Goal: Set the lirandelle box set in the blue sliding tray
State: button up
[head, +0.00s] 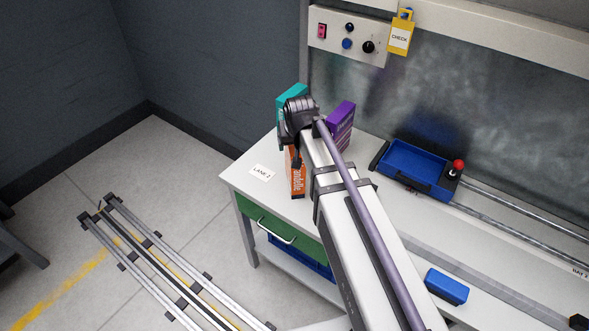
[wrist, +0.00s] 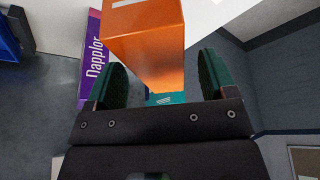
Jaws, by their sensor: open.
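The lirandelle box set is an orange box (head: 297,174) with white lettering, the end of its name readable. It stands upright on the white table near its left end, partly hidden by my arm in the head view. In the wrist view the orange box (wrist: 145,45) shows between and beyond the fingers of my open gripper (wrist: 162,72). I see a gap on each side and no clear contact. The blue sliding tray (head: 437,187) sits on rails at the right of the table and looks empty. In the head view my fingers are hidden behind my wrist.
A purple box (head: 343,118), marked Dapplor in the wrist view (wrist: 95,60), and a teal box (head: 290,93) stand close to the orange box. A red-knobbed handle (head: 458,167) is at the tray's right end. A blue block (head: 446,286) lies nearer the front.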

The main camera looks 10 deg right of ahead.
jog(key=b+x, duration=0.2)
jog(key=x, duration=0.1)
jog(key=shift+w+f, duration=0.1)
jog(key=shift+f, duration=0.25)
jog(key=shift+r, duration=0.25)
jog(key=shift+f, duration=0.15)
jog(key=shift+c, duration=0.4)
grip_shut()
